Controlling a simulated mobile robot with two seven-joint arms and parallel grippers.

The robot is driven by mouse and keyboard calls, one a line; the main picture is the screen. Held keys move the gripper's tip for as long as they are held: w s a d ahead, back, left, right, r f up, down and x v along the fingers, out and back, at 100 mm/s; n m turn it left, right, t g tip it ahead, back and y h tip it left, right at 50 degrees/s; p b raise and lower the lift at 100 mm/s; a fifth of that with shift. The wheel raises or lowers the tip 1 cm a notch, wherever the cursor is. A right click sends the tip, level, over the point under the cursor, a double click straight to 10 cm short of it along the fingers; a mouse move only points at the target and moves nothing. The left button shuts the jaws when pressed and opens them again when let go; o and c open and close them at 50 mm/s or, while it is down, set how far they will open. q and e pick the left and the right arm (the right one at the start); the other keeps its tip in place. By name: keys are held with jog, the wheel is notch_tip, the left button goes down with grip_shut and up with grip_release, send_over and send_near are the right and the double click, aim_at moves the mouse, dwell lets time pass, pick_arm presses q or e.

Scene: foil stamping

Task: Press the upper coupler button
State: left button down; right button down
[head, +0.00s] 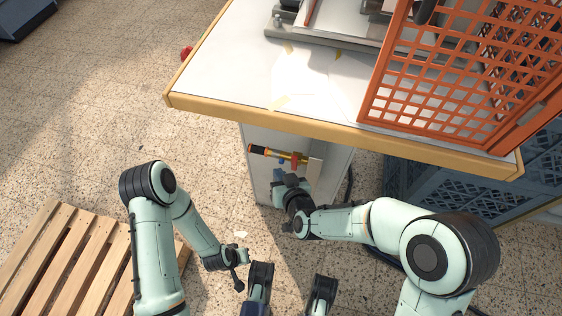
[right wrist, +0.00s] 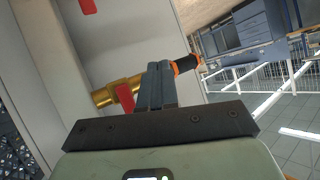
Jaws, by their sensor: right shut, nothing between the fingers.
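A brass coupler (head: 284,154) with a black-and-orange end (head: 258,150) lies across the cabinet face under the tabletop. A red tab (head: 295,159) sits on its right part. In the right wrist view the brass body (right wrist: 103,97), the red tab (right wrist: 125,98) and the black-and-orange end (right wrist: 187,64) show behind the fingers. I cannot make out the button itself. My right gripper (head: 279,182) is shut and empty, just below the coupler in the head view; its fingers (right wrist: 158,82) hide the coupler's middle. I cannot tell if they touch. My left gripper (head: 238,282) hangs low, away from the cabinet.
The white tabletop (head: 225,75) with its wooden edge overhangs the coupler. An orange mesh guard (head: 440,90) stands on it at right. Blue crates (head: 460,185) are below right. A pallet (head: 60,260) lies at left. Another red part (right wrist: 88,6) shows in the right wrist view.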

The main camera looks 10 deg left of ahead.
jog(key=shift+w, duration=0.4)
jog(key=shift+w, duration=0.5)
dwell(1.7)
jog(key=shift+s, duration=0.9)
jog(key=shift+s+a+p, duration=0.1)
jog(key=shift+s+p, duration=0.25)
jog(key=shift+s, duration=2.15)
